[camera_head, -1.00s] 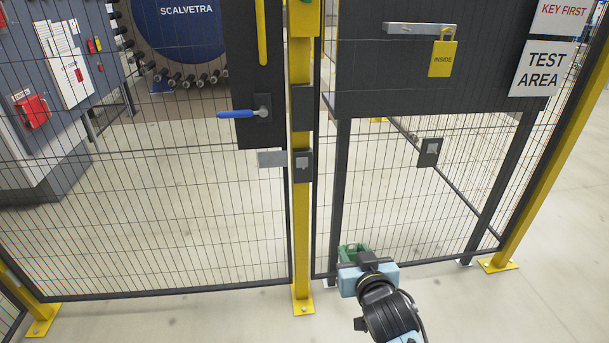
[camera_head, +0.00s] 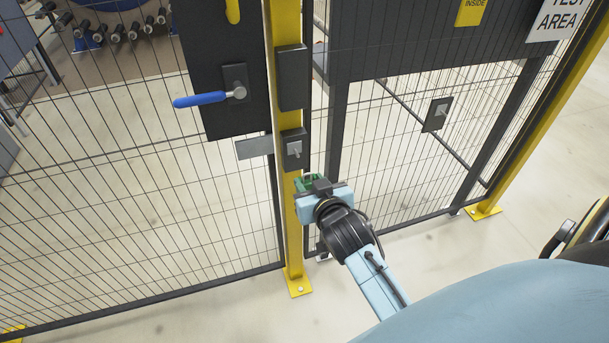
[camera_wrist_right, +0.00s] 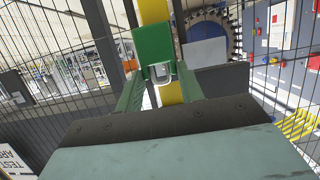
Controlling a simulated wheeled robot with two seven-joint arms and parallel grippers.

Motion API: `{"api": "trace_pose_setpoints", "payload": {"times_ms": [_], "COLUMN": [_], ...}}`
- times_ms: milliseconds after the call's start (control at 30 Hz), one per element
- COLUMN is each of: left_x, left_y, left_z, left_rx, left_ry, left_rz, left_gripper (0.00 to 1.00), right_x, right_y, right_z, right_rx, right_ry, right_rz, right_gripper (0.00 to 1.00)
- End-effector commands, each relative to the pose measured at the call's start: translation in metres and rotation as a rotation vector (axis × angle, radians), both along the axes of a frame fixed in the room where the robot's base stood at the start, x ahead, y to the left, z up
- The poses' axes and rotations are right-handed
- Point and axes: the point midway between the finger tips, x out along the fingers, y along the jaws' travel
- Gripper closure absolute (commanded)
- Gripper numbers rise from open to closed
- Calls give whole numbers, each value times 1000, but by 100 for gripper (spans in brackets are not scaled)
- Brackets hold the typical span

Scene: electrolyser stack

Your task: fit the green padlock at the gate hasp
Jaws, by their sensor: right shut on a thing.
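My right gripper (camera_head: 310,188) is shut on the green padlock (camera_head: 306,182), just below the hasp area of the yellow gate post. In the right wrist view the green padlock (camera_wrist_right: 153,45) sits between the green fingertips (camera_wrist_right: 160,88), its metal shackle partly showing. The grey hasp plate (camera_head: 253,147) reaches from the gate edge toward the dark box with a pale staple (camera_head: 294,149) on the post. The padlock is apart from the staple in the head view. A grey plate (camera_wrist_right: 205,52) also shows in the right wrist view. My left gripper is not in view.
The yellow post (camera_head: 291,225) stands between mesh panels. A blue door handle (camera_head: 200,99) juts out above left of the hasp. A second dark box (camera_head: 437,114) is on the right panel, with a yellow tag (camera_head: 470,12) above. The floor in front is clear.

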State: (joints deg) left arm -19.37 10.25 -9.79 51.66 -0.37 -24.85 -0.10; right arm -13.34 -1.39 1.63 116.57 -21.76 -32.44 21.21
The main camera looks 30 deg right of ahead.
Motion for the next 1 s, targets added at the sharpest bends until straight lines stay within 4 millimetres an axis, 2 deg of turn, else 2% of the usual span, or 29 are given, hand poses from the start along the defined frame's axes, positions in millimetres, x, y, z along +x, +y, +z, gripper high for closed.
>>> {"api": "trace_pose_setpoints", "payload": {"times_ms": [267, 533, 800, 1000], "left_x": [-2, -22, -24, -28], "left_y": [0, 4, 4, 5], "left_z": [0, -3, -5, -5], "left_rx": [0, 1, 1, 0], "left_ry": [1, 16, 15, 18], "left_rz": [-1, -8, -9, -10], "left_gripper": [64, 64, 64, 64], "right_x": [0, 0, 28, 42], "right_y": [0, 0, -7, -10], "right_z": [1, 1, 1, 0], "right_rx": [0, 1, 1, -1], "right_ry": [-1, 1, -3, -1], "right_rz": [0, 1, 1, 0], "right_gripper": [90, 90, 90, 90]}}
